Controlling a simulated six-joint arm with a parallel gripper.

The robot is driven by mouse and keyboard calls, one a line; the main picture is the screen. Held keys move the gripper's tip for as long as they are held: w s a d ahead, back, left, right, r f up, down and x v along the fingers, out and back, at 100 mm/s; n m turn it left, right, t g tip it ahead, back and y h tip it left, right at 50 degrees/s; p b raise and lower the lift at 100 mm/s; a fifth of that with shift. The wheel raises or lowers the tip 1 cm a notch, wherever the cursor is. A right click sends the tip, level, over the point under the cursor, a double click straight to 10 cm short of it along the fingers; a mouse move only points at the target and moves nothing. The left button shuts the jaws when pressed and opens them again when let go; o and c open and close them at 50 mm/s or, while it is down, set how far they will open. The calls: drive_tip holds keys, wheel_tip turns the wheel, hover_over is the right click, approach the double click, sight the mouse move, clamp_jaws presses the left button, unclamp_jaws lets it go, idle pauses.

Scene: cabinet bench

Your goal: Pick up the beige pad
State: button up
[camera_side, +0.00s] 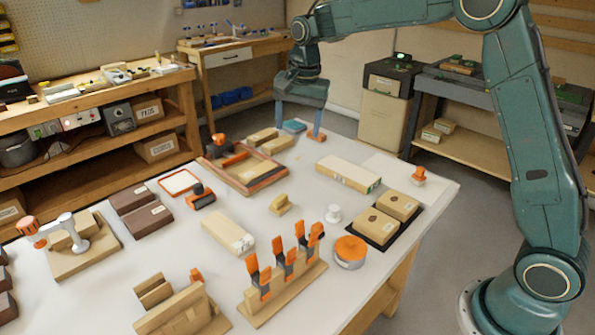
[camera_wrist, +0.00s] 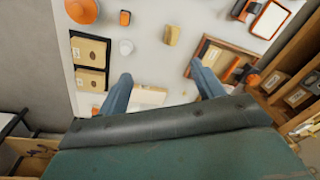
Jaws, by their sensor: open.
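Several beige pieces lie on the white table, and I cannot tell for sure which is the beige pad. Two beige blocks with dark round marks (camera_side: 376,226) sit on a black mat; they also show at left in the wrist view (camera_wrist: 90,50). A long beige box (camera_side: 347,174) lies behind them, partly visible between my fingers in the wrist view (camera_wrist: 150,97). A small beige piece (camera_side: 280,205) stands mid-table. My gripper (camera_side: 300,124) is open and empty at the table's far edge, apart from these pieces; its fingers also show in the wrist view (camera_wrist: 163,84).
A wooden tray (camera_side: 244,185) with wood pieces lies left of my gripper. A clamp stand (camera_side: 285,290), an orange round tin (camera_side: 350,252), a white knob (camera_side: 333,213) and a labelled beige block (camera_side: 228,232) stand nearer. Clear table lies around the small beige piece.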

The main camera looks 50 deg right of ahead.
sight(278, 198)
drive_tip(key=w+f+m, duration=0.2)
drive_tip(key=w+f, duration=0.2)
drive_tip(key=f, duration=0.3)
drive_tip(key=w+f+m+g, duration=0.1)
drive_tip(key=w+f+m, duration=0.1)
drive_tip(key=w+f, duration=0.3)
wheel_tip(278, 198, down, 2)
drive_tip(key=shift+d+m+g, duration=0.3)
drive_tip(key=shift+d, duration=0.15)
drive_tip(key=shift+f, duration=4.3)
drive_tip(key=shift+f, duration=0.1)
drive_tip(key=shift+s+f, duration=0.1)
drive_tip(key=shift+f, duration=2.4)
drive_tip(key=shift+c, duration=0.2)
drive_tip(key=c, duration=1)
